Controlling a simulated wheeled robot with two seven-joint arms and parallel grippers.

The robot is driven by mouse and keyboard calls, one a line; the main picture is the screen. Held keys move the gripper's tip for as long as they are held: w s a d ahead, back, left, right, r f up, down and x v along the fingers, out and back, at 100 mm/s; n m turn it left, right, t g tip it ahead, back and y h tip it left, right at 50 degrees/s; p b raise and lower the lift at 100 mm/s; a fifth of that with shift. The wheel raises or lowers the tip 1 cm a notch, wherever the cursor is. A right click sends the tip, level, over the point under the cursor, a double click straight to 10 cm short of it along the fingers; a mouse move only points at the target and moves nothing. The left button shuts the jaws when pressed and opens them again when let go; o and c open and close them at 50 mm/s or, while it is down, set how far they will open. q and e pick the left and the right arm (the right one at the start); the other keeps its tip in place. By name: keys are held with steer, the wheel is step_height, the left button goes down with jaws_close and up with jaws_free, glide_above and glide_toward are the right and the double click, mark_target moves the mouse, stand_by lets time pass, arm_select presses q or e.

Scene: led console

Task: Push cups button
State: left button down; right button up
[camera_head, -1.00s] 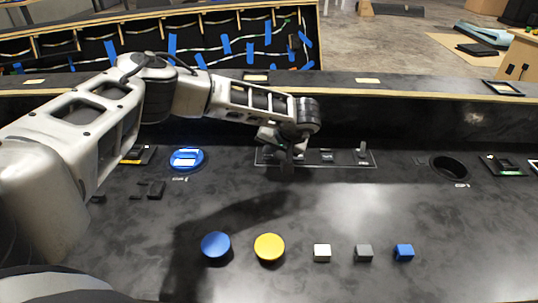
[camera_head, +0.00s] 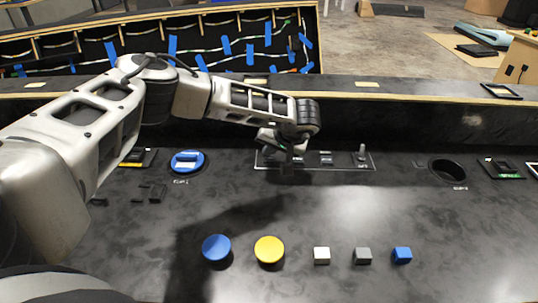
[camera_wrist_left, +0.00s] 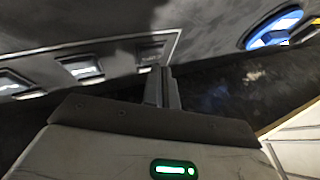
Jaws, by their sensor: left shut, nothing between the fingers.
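A framed switch strip (camera_head: 368,165) lies on the dark console, with small rectangular buttons (camera_head: 326,159) and a lever at its right end. My left gripper (camera_head: 288,154) is shut and empty over the strip's left part, hiding some of it. In the left wrist view the closed fingers (camera_wrist_left: 163,88) point at the strip's edge, with rectangular switches (camera_wrist_left: 80,68) to their left. Whether they touch the panel cannot be told. A round blue control (camera_head: 187,162) with a pale bar sits left of the strip. The labels are too small to read. My right gripper is not in view.
A blue round knob (camera_head: 216,248), a yellow one (camera_head: 269,250) and white (camera_head: 321,255), grey (camera_head: 362,256) and blue (camera_head: 402,255) cubes line the front. A round hole (camera_head: 448,169) is at right. A raised ledge (camera_head: 400,88) runs behind. The console's middle is clear.

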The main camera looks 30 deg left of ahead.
mark_target(270, 160)
arm_select(q)
step_height(270, 160, up, 6)
steer(key=p, duration=0.5)
stand_by(0.5)
steer(key=shift+s+f, duration=0.1)
